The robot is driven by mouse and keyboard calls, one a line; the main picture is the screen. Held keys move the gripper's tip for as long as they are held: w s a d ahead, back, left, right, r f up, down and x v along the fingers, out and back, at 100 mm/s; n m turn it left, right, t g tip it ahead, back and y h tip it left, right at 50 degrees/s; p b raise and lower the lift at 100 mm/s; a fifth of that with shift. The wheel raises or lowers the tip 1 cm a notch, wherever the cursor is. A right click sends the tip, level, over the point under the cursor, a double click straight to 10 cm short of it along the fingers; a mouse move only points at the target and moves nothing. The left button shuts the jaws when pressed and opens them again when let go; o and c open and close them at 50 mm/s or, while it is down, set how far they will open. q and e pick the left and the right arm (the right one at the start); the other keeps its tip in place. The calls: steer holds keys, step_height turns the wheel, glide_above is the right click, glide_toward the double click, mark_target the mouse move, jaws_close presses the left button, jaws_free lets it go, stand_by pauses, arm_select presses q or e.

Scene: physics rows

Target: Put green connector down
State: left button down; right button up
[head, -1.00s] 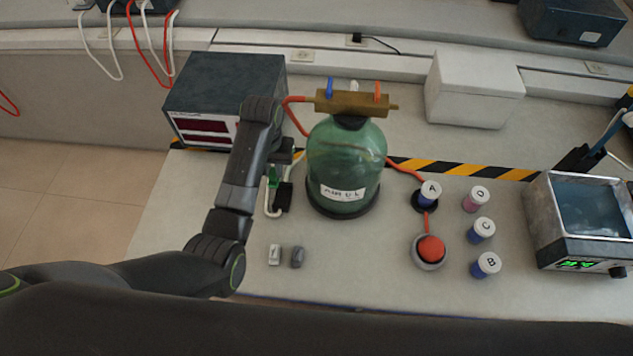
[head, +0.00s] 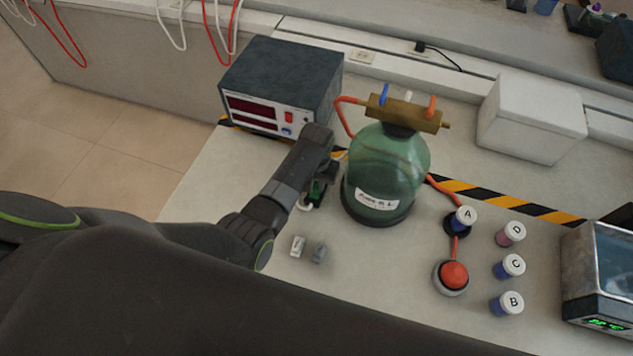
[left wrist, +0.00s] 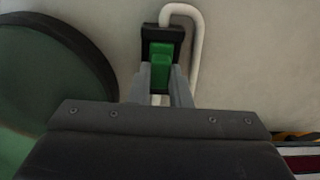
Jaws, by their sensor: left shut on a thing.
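The green connector (left wrist: 160,66) is between the two fingers of my left gripper (left wrist: 162,84) in the left wrist view. It lies over a black block (left wrist: 151,33), with a white tube (left wrist: 196,50) curving beside it. I cannot tell whether the connector rests on the block or is held just above it. In the head view the connector (head: 316,191) shows below my left wrist, left of the green bottle (head: 385,175). My left gripper's fingertips are mostly hidden there. My right gripper is not in view.
A dark instrument box (head: 280,75) stands behind. A light grey piece (head: 298,246) and a darker grey piece (head: 320,253) lie in front of the gripper. A red button (head: 453,274) and labelled vials (head: 510,266) are further right.

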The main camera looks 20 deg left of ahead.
mark_target(316, 186)
arm_select(q)
steer(key=shift+f, duration=0.2)
steer(key=shift+f, duration=0.1)
steer(key=c, duration=1.4)
jaws_free()
steer(key=shift+o, duration=0.3)
steer(key=shift+r, duration=0.4)
step_height(316, 186, up, 12)
steer(key=shift+f+b, duration=0.2)
steer(key=shift+b, duration=0.15)
steer(key=shift+f, duration=0.1)
